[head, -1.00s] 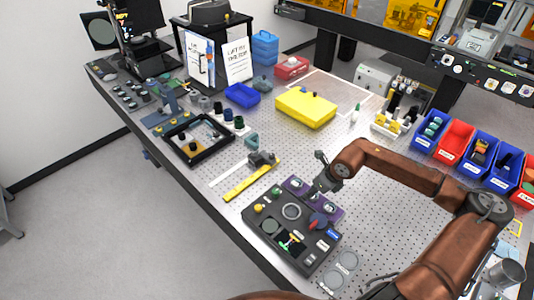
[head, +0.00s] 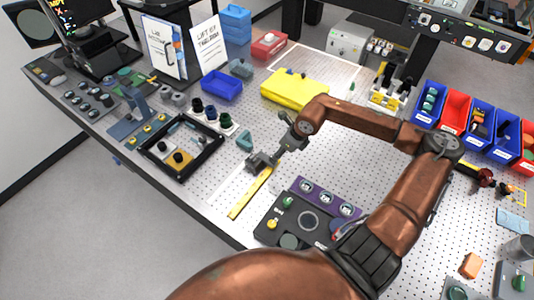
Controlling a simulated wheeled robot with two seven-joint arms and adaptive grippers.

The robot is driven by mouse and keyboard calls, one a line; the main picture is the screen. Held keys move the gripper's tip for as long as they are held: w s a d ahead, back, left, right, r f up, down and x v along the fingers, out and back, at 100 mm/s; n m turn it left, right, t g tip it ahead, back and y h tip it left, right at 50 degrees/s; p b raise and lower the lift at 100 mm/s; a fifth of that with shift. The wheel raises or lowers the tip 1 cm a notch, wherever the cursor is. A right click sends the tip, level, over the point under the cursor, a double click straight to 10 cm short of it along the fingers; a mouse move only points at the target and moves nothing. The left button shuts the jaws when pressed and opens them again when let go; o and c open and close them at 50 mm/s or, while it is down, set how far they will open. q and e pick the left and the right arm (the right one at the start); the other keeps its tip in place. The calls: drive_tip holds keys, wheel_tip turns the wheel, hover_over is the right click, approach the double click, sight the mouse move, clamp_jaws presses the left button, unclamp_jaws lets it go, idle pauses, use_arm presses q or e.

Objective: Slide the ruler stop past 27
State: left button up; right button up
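The yellow ruler (head: 248,196) lies slantwise on the perforated table, left of the dark control panel. The dark grey stop (head: 259,162) sits at the ruler's far end. My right gripper (head: 279,152) reaches down from the right, just beside the stop and over the ruler's far end. It is small and partly merged with the stop, so I cannot tell whether it touches the stop or how its fingers stand. The ruler's numbers are too small to read. My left gripper is not in view.
A black-framed tray (head: 181,146) stands left of the stop. A dark control panel (head: 289,219) with knobs and a purple strip (head: 325,196) lies to the right. A yellow box (head: 295,89) and a blue bin (head: 221,85) stand farther back.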

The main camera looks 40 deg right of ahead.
sight(267, 161)
drive_tip(key=x, duration=0.4)
drive_tip(key=shift+w+a+r, duration=0.1)
drive_tip(key=shift+w+a, duration=0.05)
drive_tip(key=x, duration=0.3)
drive_tip(key=shift+f, duration=0.35)
drive_tip(key=c, duration=0.5)
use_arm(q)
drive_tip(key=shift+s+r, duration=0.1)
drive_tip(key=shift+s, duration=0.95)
use_arm(e)
clamp_jaws()
